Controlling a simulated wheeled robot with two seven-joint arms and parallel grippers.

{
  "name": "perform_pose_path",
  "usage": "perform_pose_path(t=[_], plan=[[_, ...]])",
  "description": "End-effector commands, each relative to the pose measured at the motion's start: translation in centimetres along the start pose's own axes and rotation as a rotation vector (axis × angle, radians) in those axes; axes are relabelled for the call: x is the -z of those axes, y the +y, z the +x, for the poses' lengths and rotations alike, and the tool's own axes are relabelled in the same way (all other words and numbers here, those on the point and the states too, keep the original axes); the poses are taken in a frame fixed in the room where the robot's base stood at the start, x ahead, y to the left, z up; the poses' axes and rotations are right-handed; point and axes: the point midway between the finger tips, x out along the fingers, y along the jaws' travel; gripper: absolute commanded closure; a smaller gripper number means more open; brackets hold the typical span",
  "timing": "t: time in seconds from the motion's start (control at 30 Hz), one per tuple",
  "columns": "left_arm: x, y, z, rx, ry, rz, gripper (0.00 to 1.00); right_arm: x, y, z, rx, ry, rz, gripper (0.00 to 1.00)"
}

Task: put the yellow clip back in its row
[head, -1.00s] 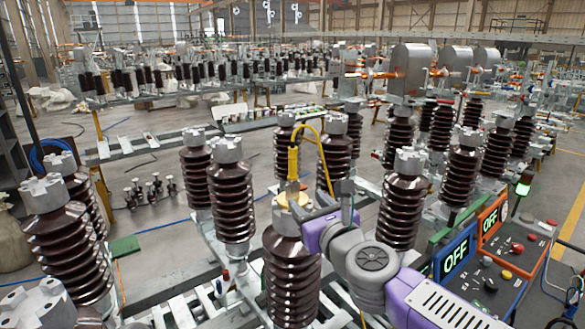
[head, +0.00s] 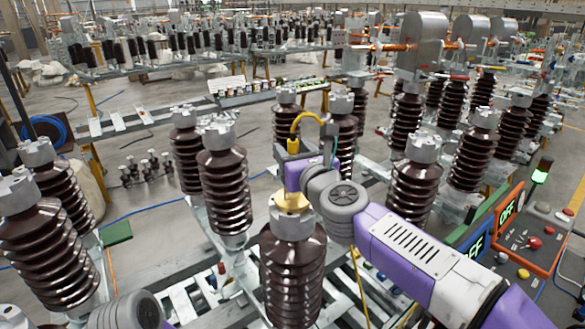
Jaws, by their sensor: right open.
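The yellow clip (head: 293,146) stands at the front middle of the head view, above the brass-coloured cap (head: 291,203) of the nearest brown insulator (head: 292,265). A yellow cable loops up from its top and to the right. The clip's lower part is hidden behind my right gripper (head: 292,172), which comes in from the right with its purple and grey housing. The gripper is open, close in front of the clip and just above the cap. I cannot tell whether its fingers touch the clip. My left gripper is out of view.
Brown insulators stand left (head: 224,185) and right (head: 414,185) of the gripper, with narrow gaps. A control panel with OFF displays (head: 508,211) is at the right. A rack with small parts (head: 265,92) stands farther back.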

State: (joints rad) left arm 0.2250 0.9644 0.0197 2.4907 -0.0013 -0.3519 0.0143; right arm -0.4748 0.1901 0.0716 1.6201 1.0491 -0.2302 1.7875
Motion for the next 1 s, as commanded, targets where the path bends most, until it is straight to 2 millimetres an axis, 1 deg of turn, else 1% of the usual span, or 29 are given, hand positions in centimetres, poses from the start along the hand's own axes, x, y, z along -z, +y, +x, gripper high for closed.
perform_pose_path(t=[0.1,0.27,0.3,0.37,0.6,0.63,0.87,1.0], plan=[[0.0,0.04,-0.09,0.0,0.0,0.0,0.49,-0.02,-0.03,0.54,0.0,0.0,0.0,0.5],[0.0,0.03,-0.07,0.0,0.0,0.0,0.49,0.02,-0.03,0.54,0.0,0.0,-0.001,0.5],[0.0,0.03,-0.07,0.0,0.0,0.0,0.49,0.02,-0.03,0.54,0.0,0.0,-0.001,0.52],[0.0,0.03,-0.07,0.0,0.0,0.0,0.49,0.03,-0.03,0.53,0.0,0.0,-0.001,0.61],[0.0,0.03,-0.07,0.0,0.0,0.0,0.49,0.03,-0.02,0.52,0.0,0.0,-0.001,0.97],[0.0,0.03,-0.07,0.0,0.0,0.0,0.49,0.03,-0.02,0.52,0.0,0.0,-0.001,1.0],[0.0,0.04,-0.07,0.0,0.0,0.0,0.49,-0.04,-0.02,0.5,0.0,-0.001,-0.001,1.0],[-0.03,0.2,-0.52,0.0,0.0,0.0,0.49,-0.61,-0.01,0.5,0.0,-0.001,-0.001,1.0]])
